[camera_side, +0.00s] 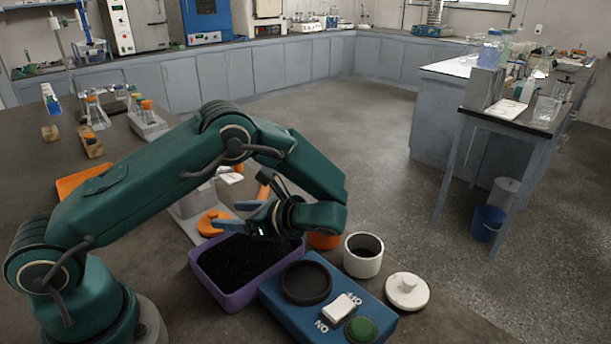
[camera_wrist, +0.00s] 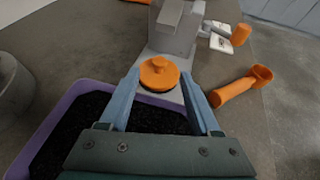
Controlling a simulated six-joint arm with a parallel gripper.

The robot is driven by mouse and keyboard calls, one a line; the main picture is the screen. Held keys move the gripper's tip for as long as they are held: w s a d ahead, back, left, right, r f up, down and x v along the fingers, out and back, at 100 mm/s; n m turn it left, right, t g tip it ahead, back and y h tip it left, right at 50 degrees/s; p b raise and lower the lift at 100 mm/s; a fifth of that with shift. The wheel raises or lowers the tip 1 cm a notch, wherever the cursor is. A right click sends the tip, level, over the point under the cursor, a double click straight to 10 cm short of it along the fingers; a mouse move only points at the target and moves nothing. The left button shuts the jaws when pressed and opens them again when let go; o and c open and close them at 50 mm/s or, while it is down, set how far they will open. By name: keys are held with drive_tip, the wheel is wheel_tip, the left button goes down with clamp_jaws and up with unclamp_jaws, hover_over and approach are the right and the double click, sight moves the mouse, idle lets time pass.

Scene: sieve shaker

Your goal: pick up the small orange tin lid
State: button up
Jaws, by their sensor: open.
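The small orange tin lid (camera_wrist: 159,74), round with a raised knob, lies over the grey base plate of a grey stand in the wrist view. A dark edge shows beneath it. In the side view the lid (camera_side: 211,222) is just beyond the purple tray, partly behind a finger. My gripper (camera_wrist: 160,80) is open and empty. Its two blue-grey fingers point towards the lid, which appears between their tips in the wrist view. In the side view my gripper (camera_side: 230,217) is above the tray's far edge, close to the lid. I cannot tell whether the fingers touch it.
The purple tray (camera_side: 236,300) of black grains lies below my gripper. The grey stand (camera_wrist: 177,30) rises behind the lid. An orange scoop (camera_wrist: 236,88) lies to the right. A blue unit (camera_side: 285,318), a white jar (camera_side: 363,264) and a white lid (camera_side: 408,293) stand in front.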

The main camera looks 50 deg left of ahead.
sight(216, 214)
drive_tip(key=shift+x, duration=2.35)
clamp_jaws()
